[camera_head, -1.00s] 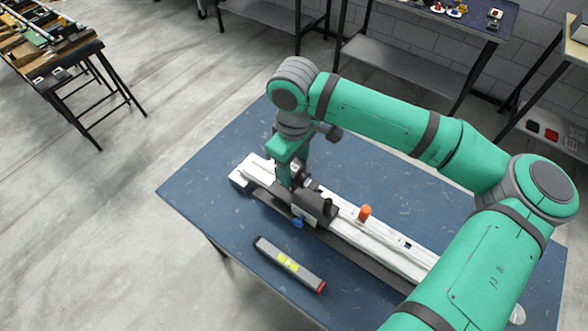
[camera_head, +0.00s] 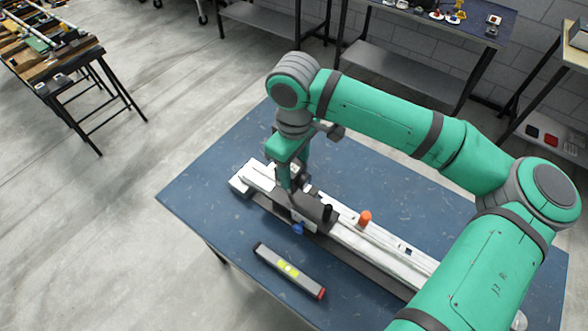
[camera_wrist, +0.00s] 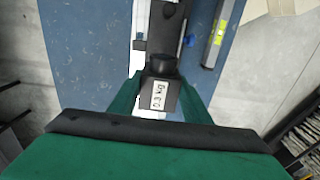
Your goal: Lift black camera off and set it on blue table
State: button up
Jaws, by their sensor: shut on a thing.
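My gripper (camera_head: 291,186) points down over the far-left part of a long white and black rail (camera_head: 385,247) on the blue table (camera_head: 200,190). In the wrist view, my gripper (camera_wrist: 160,100) is shut on the black camera (camera_wrist: 160,66), with its round dark lens part and a small white label showing between the fingers. In the head view the fingers and wrist largely hide the camera. I cannot tell whether it touches the rail mount below it.
A black knob (camera_head: 327,212), a blue knob (camera_head: 298,228) and an orange knob (camera_head: 365,218) stick out around the rail. A spirit level (camera_head: 289,270) lies in front of it. The table's left part is clear, as is a strip behind the rail.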

aim_at(294, 168)
notch_tip(294, 168, up, 13)
dwell(2.1)
dwell(0.3)
